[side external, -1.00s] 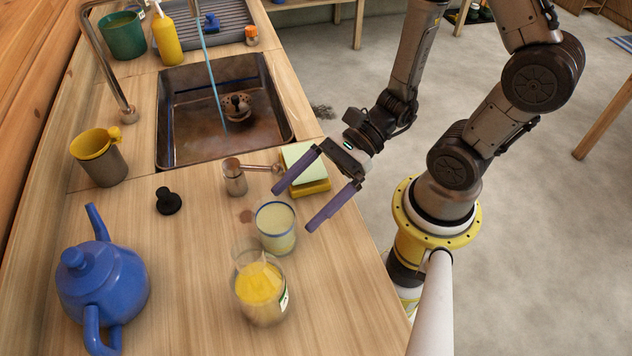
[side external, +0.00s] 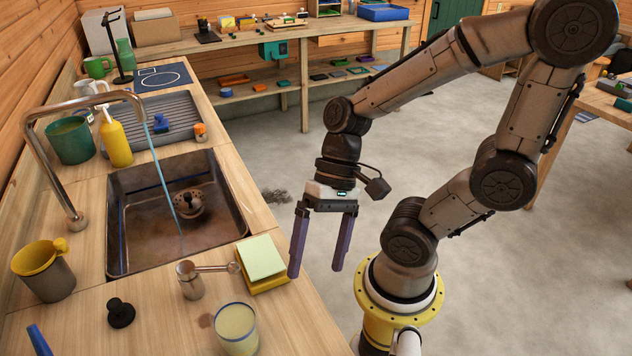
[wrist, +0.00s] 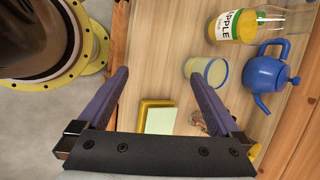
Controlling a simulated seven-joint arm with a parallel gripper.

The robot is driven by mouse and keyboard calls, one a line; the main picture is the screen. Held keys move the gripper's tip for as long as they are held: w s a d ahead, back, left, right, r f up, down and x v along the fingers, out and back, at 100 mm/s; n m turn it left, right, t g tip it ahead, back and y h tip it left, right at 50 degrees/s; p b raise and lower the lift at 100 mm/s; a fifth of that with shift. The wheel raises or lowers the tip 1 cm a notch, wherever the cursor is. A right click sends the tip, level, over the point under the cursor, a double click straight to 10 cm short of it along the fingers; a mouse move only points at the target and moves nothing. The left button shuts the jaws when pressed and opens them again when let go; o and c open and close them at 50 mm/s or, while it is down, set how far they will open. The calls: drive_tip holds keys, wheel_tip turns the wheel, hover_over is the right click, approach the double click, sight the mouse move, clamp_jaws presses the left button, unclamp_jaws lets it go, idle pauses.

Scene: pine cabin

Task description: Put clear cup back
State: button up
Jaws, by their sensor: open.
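The clear cup (side external: 236,328) stands upright on the counter, cut off by the bottom of the side view. It has a blue rim and looks pale inside. My gripper (side external: 315,272) has purple fingers pointing down, open and empty, past the counter's right edge in the side view. In the wrist view my gripper (wrist: 159,76) spreads its fingers above the counter edge, with nothing between the tips but counter top.
A yellow sponge holder with a pale pad (side external: 264,262) and a metal pot (side external: 190,280) stand near the cup. The sink (side external: 178,212) has running water. A juice bottle (wrist: 262,22) and blue teapot (wrist: 270,76) stand beyond the cup in the wrist view.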

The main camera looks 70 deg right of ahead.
drive_tip(key=w+d+r+n+t+h, duration=0.2)
drive_tip(key=d+r+n+t+h, duration=0.3)
drive_tip(key=d+r+n+h, duration=0.1)
wheel_tip(320, 180, up, 3)
drive_tip(key=d+n, duration=0.1)
drive_tip(key=d, duration=0.1)
drive_tip(key=shift+w+d, duration=0.35)
drive_tip(key=shift+w, duration=0.05)
drive_tip(key=shift+f, duration=0.1)
idle(0.4)
